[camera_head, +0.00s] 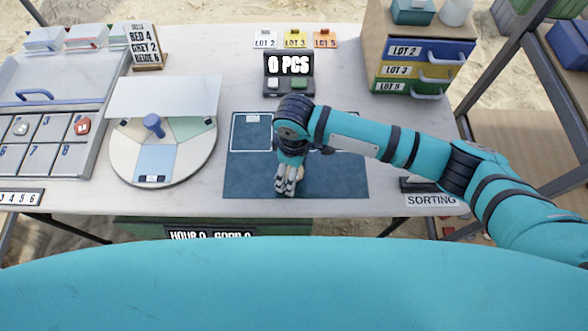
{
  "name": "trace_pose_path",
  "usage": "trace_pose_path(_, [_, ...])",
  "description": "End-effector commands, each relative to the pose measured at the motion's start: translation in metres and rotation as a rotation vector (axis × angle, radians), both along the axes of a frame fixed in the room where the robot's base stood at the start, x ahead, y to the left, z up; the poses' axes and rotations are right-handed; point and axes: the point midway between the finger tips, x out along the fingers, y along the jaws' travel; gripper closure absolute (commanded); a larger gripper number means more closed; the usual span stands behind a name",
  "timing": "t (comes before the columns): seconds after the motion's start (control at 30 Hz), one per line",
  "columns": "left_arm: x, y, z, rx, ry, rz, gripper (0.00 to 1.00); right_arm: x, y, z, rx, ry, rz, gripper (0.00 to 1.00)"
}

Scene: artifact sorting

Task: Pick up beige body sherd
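My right arm comes in from the right, and my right gripper (288,187) points down over the front middle of the dark blue mat (255,180). Its fingers are close together at the mat; whether they hold anything cannot be made out. I cannot make out a beige body sherd; the gripper and arm hide part of the mat. A small reddish piece with a pale mark (82,127) lies in compartment 4 of the grey tray (50,133) at the left. My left gripper is not in view.
A round turntable (120,155) with coloured sectors and a blue knob (153,124) stands left of the mat. A counter reading 0 PCS (288,66) stands behind it. A drawer cabinet (425,50) stands at the back right. The mat's left part is clear.

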Motion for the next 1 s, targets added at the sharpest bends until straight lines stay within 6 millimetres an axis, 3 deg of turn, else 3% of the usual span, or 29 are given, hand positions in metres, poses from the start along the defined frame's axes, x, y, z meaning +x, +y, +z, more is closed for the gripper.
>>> trace_pose_path(0.17, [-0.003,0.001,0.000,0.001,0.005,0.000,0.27,0.000,0.000,0.000,0.000,0.000,0.000,0.13])
trace_pose_path(0.6, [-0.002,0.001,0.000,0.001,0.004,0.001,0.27,0.000,0.000,0.001,0.001,0.000,0.000,0.68])
trace_pose_path(1.0, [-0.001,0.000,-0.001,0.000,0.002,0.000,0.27,0.001,0.001,0.010,0.002,-0.002,-0.001,0.68])
